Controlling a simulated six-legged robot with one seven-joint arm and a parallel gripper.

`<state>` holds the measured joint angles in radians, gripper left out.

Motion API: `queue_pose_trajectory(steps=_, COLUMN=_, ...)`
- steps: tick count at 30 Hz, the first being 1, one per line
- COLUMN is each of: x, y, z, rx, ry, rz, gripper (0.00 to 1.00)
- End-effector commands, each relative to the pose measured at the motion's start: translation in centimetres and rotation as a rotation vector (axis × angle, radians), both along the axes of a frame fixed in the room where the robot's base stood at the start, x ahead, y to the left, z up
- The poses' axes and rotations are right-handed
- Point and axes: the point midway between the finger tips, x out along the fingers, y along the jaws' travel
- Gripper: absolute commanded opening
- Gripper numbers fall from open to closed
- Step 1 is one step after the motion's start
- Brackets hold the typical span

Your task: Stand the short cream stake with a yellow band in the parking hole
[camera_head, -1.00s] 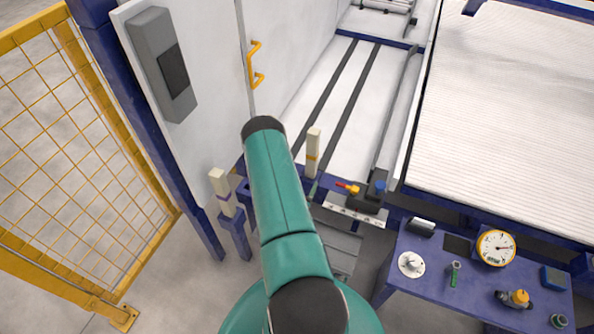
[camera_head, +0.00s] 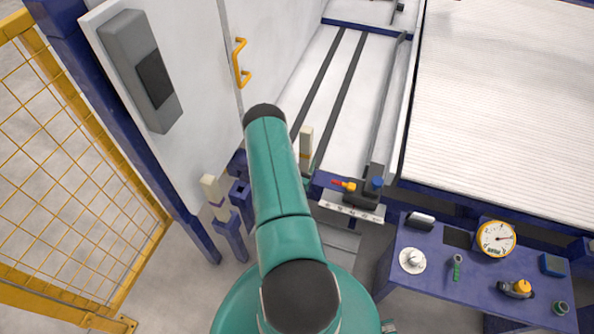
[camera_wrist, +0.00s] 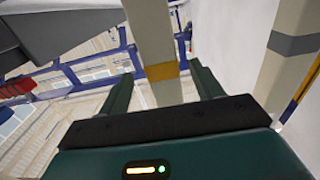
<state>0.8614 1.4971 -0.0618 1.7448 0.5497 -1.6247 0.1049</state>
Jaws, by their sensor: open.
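The short cream stake with a yellow band (camera_head: 306,142) stands upright near the end of the striped rails, just right of my arm in the head view. In the wrist view the cream stake (camera_wrist: 153,35) rises between the two teal fingers of my gripper (camera_wrist: 163,85). The fingers are open on either side of its yellow band, and I see no grip on it. A blue post with a dark open top (camera_head: 240,192), perhaps the parking hole, stands left of my arm. My gripper is mostly hidden behind my arm in the head view.
Another cream stake with a grey-purple band (camera_head: 211,188) stands in a blue holder on the left; it also shows close at right in the wrist view (camera_wrist: 291,40). A white cabinet wall (camera_head: 200,60), yellow mesh fence (camera_head: 70,180) and blue tool table (camera_head: 440,270) surround the area.

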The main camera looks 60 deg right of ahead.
Motion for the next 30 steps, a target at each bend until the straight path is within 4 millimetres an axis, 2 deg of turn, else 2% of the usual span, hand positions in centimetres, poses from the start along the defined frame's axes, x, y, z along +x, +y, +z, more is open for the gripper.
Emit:
queue_pose_trajectory(steps=3, x=0.4, y=-2.3, z=0.0, rx=-0.002, ry=-0.002, rz=-0.001, gripper=0.65)
queue_pose_trajectory(steps=10, x=1.1, y=-5.7, z=0.0, rx=-0.002, ry=-0.001, rz=0.0, gripper=0.65)
queue_pose_trajectory(steps=15, x=1.5, y=-6.8, z=0.0, rx=-0.001, ry=-0.001, rz=0.002, gripper=0.65)
queue_pose_trajectory(steps=23, x=1.5, y=-6.9, z=0.0, rx=0.0, ry=0.0, rz=0.002, gripper=0.65)
queue_pose_trajectory(steps=30, x=1.5, y=-6.9, z=0.0, rx=0.0, ry=0.0, rz=0.002, gripper=0.18)
